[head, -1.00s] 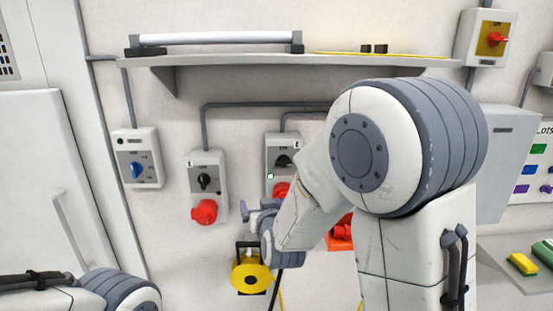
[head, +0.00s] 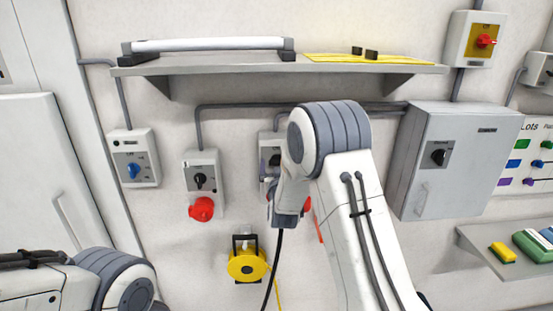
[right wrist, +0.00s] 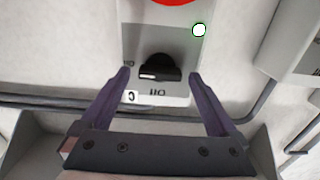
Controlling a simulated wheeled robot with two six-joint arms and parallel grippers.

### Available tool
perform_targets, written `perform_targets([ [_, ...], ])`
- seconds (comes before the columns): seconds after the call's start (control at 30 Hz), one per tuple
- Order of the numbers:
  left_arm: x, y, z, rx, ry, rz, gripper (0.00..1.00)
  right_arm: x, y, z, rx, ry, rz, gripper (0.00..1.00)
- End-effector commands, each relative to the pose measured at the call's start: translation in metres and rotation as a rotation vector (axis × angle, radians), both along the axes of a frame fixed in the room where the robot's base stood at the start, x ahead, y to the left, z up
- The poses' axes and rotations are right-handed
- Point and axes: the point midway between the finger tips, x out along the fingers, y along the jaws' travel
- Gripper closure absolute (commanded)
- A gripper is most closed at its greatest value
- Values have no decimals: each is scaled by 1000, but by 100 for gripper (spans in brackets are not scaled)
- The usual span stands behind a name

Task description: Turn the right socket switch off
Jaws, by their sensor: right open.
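The right socket is a grey box on the wall, mostly hidden behind my right arm in the head view (head: 267,143). In the right wrist view its face (right wrist: 181,57) appears upside down, with a black rotary switch (right wrist: 160,68), a white lamp with a green rim (right wrist: 199,30) and part of a red plug (right wrist: 174,1). My right gripper (right wrist: 159,75) is open, its two fingers on either side of the switch, with visible gaps. I cannot tell how far the fingertips are from the face. My left gripper is out of view.
A similar socket (head: 203,165) with a red plug (head: 201,209) is to the left, then a box with a blue knob (head: 134,170). A shelf (head: 210,66) runs above. A yellow cable reel (head: 247,265) hangs below. A grey cabinet (head: 470,155) stands right.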

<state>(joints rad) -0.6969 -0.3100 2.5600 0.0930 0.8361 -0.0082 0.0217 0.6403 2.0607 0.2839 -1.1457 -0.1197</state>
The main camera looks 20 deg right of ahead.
Motion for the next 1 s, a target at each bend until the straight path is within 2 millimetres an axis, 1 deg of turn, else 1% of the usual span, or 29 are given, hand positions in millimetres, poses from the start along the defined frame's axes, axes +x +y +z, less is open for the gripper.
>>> perform_targets([
  [0.1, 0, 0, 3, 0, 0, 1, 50, 4, -1, 0, 0, 0, 0, 5],
  [0.33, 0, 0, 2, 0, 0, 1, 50, 5, -1, -1, 0, 0, 0, 5],
  [0.37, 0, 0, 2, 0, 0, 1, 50, 5, -1, -1, 0, 0, 0, 16],
  [0.4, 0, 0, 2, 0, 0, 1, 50, 5, -1, -1, 0, 0, 0, 32],
  [0.47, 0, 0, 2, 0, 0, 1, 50, 4, -1, -1, 0, 0, 0, 55],
  [0.5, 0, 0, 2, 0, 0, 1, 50, 4, -1, 0, 0, 0, 0, 70],
  [0.57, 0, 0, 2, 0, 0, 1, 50, 4, -1, 0, 0, 0, 0, 91],
  [0.6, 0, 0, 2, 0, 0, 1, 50, 4, 3, 0, 0, 0, 1, 91],
  [0.77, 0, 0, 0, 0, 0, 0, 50, 5, 1, -1, -12, 2, 2, 91],
  [1.0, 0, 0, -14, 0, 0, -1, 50, 5, 0, -3, -97, 26, 2, 91],
])
